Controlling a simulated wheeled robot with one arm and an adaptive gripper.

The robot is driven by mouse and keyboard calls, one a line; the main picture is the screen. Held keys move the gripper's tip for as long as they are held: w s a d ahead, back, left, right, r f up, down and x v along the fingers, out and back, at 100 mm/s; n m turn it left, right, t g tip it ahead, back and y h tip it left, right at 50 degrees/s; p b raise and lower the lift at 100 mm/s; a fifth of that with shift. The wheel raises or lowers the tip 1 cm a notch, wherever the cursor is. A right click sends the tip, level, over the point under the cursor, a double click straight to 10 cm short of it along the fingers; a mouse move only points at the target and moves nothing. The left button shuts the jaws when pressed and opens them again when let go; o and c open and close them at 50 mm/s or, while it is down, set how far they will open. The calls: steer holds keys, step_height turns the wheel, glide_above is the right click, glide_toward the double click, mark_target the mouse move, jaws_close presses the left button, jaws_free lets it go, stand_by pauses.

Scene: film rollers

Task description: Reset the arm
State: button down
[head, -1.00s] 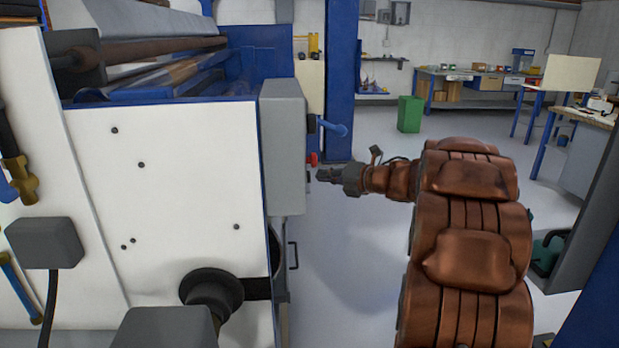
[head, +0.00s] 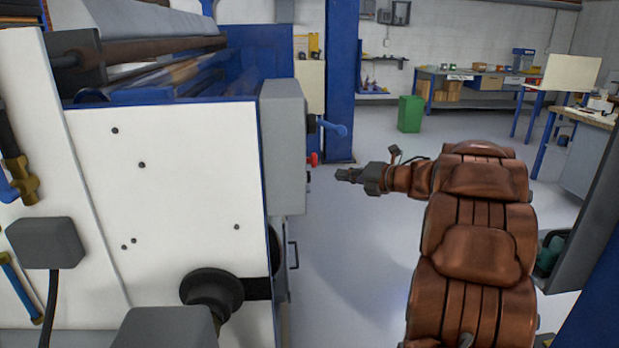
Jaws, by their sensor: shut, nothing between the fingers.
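My gripper (head: 342,174) is at the end of my copper-coloured arm, right of the machine, pointing left. It is shut and holds nothing. Clear floor shows between its tip and the grey box (head: 283,150) on the machine's side. My arm runs from the lower right up to the gripper.
The white film roller machine (head: 180,190) fills the left. A blue post (head: 342,80) stands behind the gripper. A green bin (head: 410,114) and a workbench (head: 480,78) are farther back. A dark panel (head: 590,215) stands close on the right. The middle floor is clear.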

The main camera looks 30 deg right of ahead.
stand_by(0.3)
steer(key=w+r+m+t+h+p, duration=0.1)
steer(key=w+r+m+h+p, duration=0.25)
steer(key=r+m+h, duration=0.35)
steer(key=s+a+r+m+g+h+p, duration=0.15)
steer(key=s+m+h, duration=0.25)
steer(key=m, duration=0.5)
steer(key=s+a+f+m+g+y+p, duration=0.1)
steer(key=s+a+f+m+g, duration=0.3)
steer(key=s+a, duration=0.6)
steer(key=s+a+f+m+g+y+p, duration=0.2)
steer(key=s+a, duration=0.8)
steer(key=s, duration=0.7)
steer(key=s+a+f+m+g+y+p, duration=0.2)
steer(key=s+a+f+m+g, duration=0.4)
steer(key=s+a+g, duration=0.3)
steer(key=s+a+f, duration=0.1)
steer(key=s, duration=0.3)
steer(key=shift+s+f+g+y, duration=0.15)
steer(key=shift+f+g+y, duration=0.05)
steer(key=shift+g+y, duration=0.2)
